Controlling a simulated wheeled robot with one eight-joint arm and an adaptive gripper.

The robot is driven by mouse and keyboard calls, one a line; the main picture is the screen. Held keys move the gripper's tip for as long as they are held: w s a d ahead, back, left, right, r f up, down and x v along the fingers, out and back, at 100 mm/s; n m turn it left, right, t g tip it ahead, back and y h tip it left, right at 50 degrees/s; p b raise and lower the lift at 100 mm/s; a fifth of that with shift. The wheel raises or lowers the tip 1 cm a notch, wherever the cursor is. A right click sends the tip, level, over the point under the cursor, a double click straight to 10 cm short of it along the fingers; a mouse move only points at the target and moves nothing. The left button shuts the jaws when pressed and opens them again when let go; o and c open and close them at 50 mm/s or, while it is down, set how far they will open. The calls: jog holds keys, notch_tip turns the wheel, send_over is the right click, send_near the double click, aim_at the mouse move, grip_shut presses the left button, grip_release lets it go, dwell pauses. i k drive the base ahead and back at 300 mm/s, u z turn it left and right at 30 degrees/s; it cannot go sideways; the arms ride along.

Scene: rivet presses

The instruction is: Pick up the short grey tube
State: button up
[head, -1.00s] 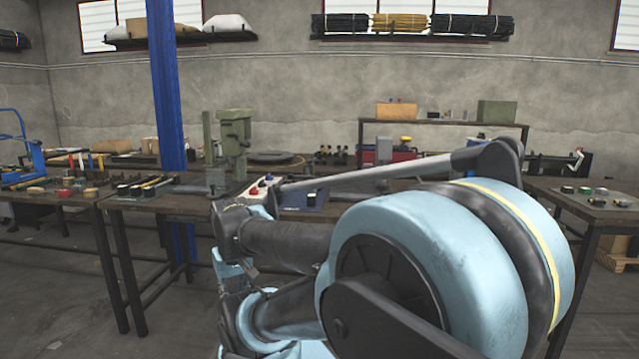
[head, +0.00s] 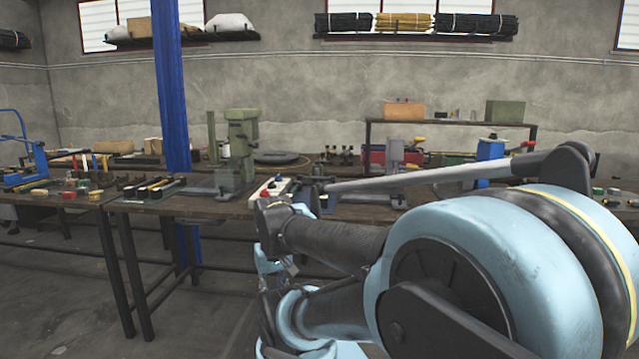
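I cannot pick out the short grey tube in the head view. A dark rack (head: 150,190) with several short rods or tubes, some yellowish and dark, lies on the near workbench (head: 210,205) left of the green press; its pieces are too small to tell apart. The green-grey press (head: 243,145) stands upright on that bench. My blue and black arm fills the lower right of the view, folded in front of the bench. My gripper cannot be made out; my arm links hide that area and part of the bench.
A blue post (head: 171,90) rises behind the bench. A control box with a red button (head: 270,187) sits right of the press. The left bench (head: 70,200) holds several small coloured pieces. A back shelf (head: 450,124) carries boxes. Open floor (head: 60,310) shows at lower left.

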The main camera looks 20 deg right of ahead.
aim_at(331, 178)
jog(key=i, duration=0.9)
jog(key=u, duration=0.05)
